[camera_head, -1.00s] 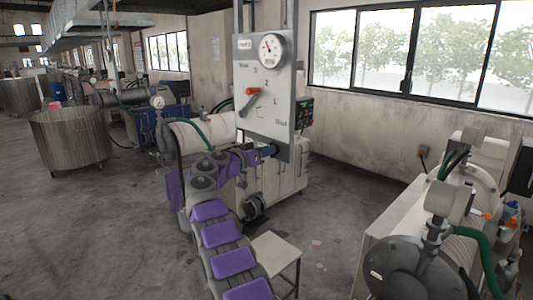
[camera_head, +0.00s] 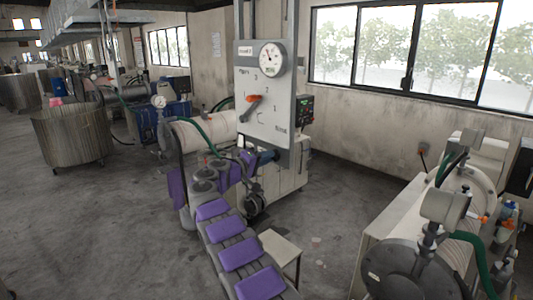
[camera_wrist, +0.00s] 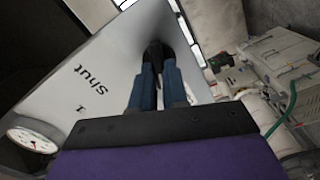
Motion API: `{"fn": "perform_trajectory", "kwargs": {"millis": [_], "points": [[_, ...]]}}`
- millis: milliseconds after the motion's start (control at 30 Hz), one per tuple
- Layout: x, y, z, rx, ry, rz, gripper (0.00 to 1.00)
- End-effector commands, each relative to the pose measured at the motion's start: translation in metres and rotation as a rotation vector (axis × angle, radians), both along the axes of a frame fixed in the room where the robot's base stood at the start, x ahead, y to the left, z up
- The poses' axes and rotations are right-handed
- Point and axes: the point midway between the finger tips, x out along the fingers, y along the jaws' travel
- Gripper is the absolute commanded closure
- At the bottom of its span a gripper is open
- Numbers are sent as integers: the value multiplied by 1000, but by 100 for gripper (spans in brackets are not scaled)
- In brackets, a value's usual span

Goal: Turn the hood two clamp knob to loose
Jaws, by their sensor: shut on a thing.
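The hood panel (camera_head: 281,111) is a pale upright plate with a small label at its top left, a round gauge (camera_head: 271,57), a scale running from Open through numbers to Shut, and a lever with an orange part (camera_head: 253,98). My gripper (camera_wrist: 155,58) is at the panel's lower part, below the Shut mark. Its blue fingers are closed around a small dark clamp knob (camera_wrist: 155,48), mostly hidden between the fingertips. The knob's turn setting cannot be read. In the head view my gripper (camera_head: 268,156) hides the knob.
A cream machine (camera_head: 285,185) stands behind the panel. A small pale stool (camera_head: 281,246) is beside my arm. Another machine with a grey round end (camera_head: 395,272) stands at the right. A large metal vat (camera_head: 70,137) is at the left. The floor between is open.

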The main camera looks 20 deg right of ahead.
Motion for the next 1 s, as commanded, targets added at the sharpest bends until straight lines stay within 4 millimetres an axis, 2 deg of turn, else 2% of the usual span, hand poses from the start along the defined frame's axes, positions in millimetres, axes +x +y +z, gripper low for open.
{"fn": "perform_trajectory", "kwargs": {"millis": [433, 1000], "points": [[2, 2, -1, -101, 279, 6, 100], [3, 3, -4, -128, 356, 8, 100]]}}
